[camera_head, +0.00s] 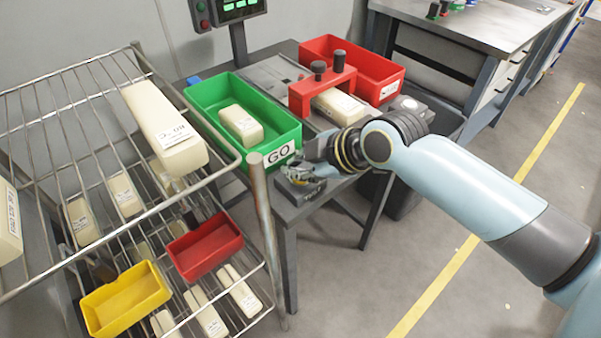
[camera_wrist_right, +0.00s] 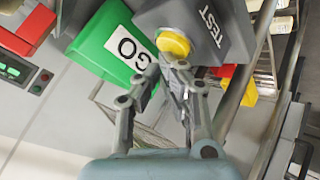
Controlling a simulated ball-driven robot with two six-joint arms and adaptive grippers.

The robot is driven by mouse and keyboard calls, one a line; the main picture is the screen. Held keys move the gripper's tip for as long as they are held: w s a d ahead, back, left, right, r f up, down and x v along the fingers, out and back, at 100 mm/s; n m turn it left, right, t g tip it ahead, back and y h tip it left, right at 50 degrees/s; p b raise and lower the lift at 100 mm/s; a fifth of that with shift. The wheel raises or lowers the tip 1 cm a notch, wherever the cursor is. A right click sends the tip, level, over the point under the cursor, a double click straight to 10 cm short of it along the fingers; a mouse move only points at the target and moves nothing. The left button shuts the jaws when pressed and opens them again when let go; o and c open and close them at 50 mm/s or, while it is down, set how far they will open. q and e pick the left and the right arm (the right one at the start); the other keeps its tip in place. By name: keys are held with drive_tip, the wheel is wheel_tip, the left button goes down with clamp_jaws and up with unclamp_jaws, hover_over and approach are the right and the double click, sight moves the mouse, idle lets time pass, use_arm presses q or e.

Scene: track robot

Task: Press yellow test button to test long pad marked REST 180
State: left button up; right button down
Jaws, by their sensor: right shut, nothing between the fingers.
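The yellow test button (camera_wrist_right: 174,42) sits on a dark grey box marked TEST (camera_wrist_right: 205,28) in the right wrist view. In the head view the box (camera_head: 301,193) is at the table's front edge, its button hidden by my right gripper (camera_head: 300,174). That gripper is shut and empty, its fingertips (camera_wrist_right: 168,66) right at the button's lower edge; I cannot tell whether they touch. A cream pad (camera_head: 338,107) lies under the red test frame (camera_head: 322,90); its marking is unreadable. My left gripper is not in view.
A green GO bin (camera_head: 199,97) holds one cream pad (camera_head: 241,124). A red bin (camera_head: 385,90) stands behind the frame. The wire rack (camera_head: 258,190) at left carries several pads plus small red (camera_head: 205,249) and yellow (camera_head: 126,299) bins. A screen (camera_head: 238,8) stands behind.

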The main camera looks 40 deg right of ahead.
drive_tip(key=shift+f, duration=0.3)
idle(0.5)
drive_tip(key=shift+r+p, duration=0.75)
drive_tip(key=shift+r, duration=0.1)
wheel_tip(320, 180, up, 5)
drive_tip(key=p, duration=0.5)
drive_tip(key=shift+r, duration=0.1)
idle(0.4)
